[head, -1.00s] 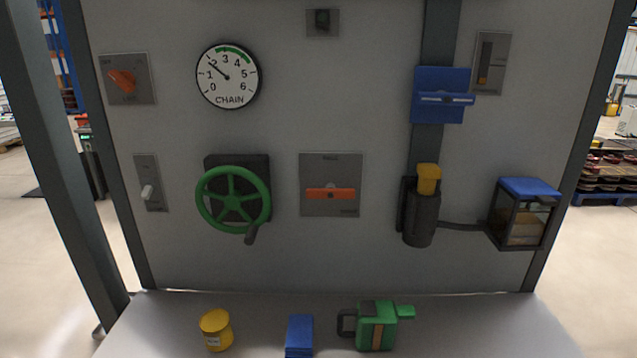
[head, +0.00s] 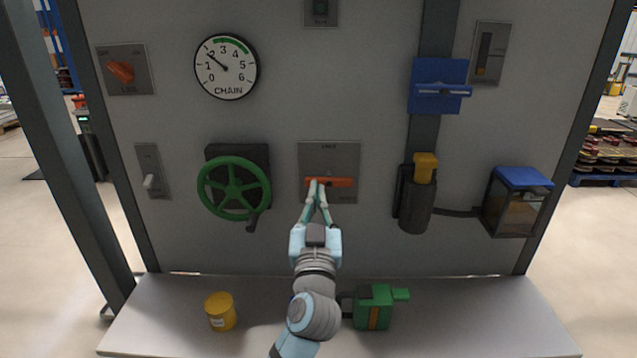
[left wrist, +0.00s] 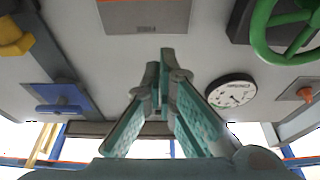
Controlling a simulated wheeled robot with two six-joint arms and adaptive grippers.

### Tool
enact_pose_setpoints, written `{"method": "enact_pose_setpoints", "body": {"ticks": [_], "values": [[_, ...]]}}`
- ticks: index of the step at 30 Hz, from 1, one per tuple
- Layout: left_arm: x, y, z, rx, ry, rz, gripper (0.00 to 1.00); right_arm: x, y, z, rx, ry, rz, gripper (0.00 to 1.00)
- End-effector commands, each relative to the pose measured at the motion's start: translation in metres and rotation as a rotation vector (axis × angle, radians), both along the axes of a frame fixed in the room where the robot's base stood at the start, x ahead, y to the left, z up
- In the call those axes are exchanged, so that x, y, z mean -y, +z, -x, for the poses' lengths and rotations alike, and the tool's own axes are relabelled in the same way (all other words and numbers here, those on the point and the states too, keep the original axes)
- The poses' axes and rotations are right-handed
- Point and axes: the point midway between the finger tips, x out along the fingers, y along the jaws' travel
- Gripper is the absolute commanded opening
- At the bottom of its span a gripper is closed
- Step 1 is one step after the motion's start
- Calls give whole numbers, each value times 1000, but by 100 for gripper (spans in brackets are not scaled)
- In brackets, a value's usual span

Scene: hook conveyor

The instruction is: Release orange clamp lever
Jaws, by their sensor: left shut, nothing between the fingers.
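The orange clamp lever (head: 343,182) is a flat horizontal bar on a grey plate (head: 345,155) in the middle of the panel. My left gripper (head: 316,184) reaches up from below in the head view. Its fingers are shut and empty, and the tips overlap the left half of the lever, hiding part of it. I cannot tell whether they touch it. In the left wrist view the panel appears upside down. My right gripper is in neither view.
The green handwheel (head: 234,188) is left of the plate, under the chain gauge (head: 226,67). A black holder with a yellow top (head: 425,165) and a blue bracket (head: 439,86) are right. A yellow can (head: 220,311) and green jug (head: 374,307) stand on the shelf below.

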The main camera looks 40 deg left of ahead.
Motion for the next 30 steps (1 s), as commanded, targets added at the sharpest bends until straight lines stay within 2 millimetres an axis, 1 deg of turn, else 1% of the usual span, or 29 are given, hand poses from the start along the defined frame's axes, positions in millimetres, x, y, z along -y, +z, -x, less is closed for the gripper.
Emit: {"method": "enact_pose_setpoints", "body": {"ticks": [2, 10, 14, 17, 28, 30], "values": [[0, 6, 0, 18, 0, -6, 0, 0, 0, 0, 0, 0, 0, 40], [0, 5, -1, 15, 1, -6, 0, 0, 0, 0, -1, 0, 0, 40], [-5, 9, -7, 13, 1, -8, 0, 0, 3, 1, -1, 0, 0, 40], [-14, 15, -18, 12, 2, -9, 0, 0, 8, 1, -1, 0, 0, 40], [-59, 41, -77, 12, 2, -6, 0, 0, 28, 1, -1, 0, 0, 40], [-58, 20, -76, 7, 2, -4, 0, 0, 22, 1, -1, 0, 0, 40]]}}
